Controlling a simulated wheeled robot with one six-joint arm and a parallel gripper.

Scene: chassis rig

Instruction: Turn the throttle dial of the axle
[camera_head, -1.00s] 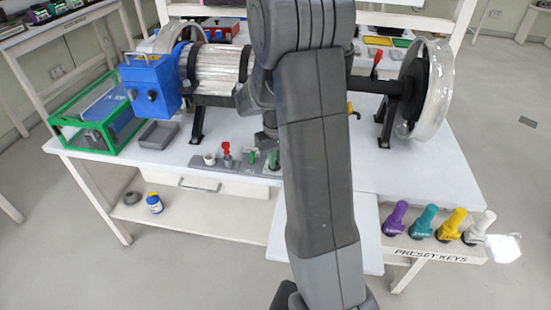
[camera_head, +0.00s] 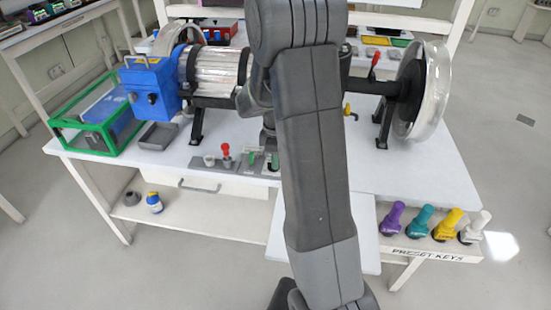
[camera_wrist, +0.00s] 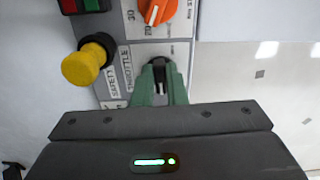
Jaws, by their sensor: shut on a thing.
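My gripper (camera_wrist: 159,85) points down at a grey control panel in the wrist view. Its two green fingers are shut on the throttle dial (camera_wrist: 159,68), a dark knob with a pale mark, beside the label "THROTTLE". The fingers hide most of the dial and any scale around it. In the head view the axle (camera_head: 378,86) lies across the bench, with a silver drum at left and a wheel (camera_head: 433,90) at right. My arm covers the axle's middle and most of the gripper there.
A yellow safety knob (camera_wrist: 90,60) stands close left of the fingers. An orange dial (camera_wrist: 156,10) with numbers lies just beyond. In the head view a red-topped lever (camera_head: 226,151) stands left of my arm, and several coloured preset keys (camera_head: 420,221) stand at the right front.

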